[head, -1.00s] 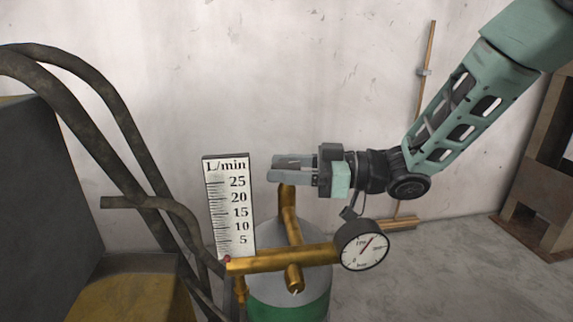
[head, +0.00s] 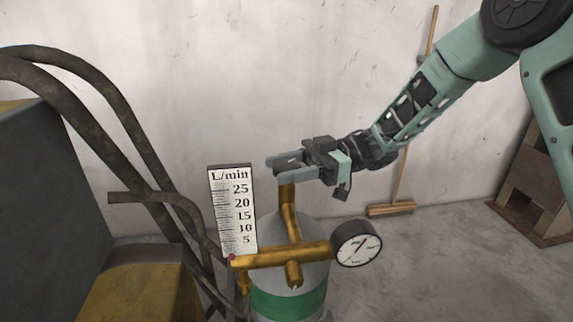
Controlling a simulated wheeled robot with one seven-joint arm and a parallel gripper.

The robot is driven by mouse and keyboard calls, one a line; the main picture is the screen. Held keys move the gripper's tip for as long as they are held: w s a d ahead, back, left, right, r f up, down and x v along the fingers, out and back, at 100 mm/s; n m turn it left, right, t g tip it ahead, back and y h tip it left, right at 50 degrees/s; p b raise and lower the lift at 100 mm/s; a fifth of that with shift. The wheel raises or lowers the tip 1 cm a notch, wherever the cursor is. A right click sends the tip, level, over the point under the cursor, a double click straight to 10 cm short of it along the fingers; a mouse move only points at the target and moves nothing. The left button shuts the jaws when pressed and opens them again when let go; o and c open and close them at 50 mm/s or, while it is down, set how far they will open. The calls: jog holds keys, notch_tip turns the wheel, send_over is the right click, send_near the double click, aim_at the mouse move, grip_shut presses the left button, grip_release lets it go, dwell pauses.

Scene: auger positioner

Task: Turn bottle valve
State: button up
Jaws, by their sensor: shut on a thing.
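The gas bottle (head: 288,305), grey with a green band, stands at the lower middle. Brass piping (head: 275,257) sits on top of it, with an upright brass stem (head: 288,200) rising to the valve. My gripper (head: 276,167) reaches in from the right with its fingers around the top of this stem. It is shut on the bottle valve, which is mostly hidden between the fingers. A round white pressure gauge (head: 357,249) is at the right end of the piping. A white L/min flow scale (head: 232,215) stands at the left end, with a small red ball near its bottom.
Dark curved tubes (head: 110,110) and a grey and yellow machine (head: 45,190) fill the left side. A broom (head: 390,208) leans on the pale wall behind. A brown frame (head: 535,200) stands at the far right. Open concrete floor lies right of the bottle.

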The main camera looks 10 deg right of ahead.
dwell(0.3)
jog(key=o, duration=1)
jog(key=shift+w+d, duration=0.1)
jog(key=shift+d, duration=0.05)
jog(key=b+v, duration=0.3)
jog(key=v, duration=1.4)
jog(key=shift+d, duration=0.1)
jog(key=shift+f, duration=0.1)
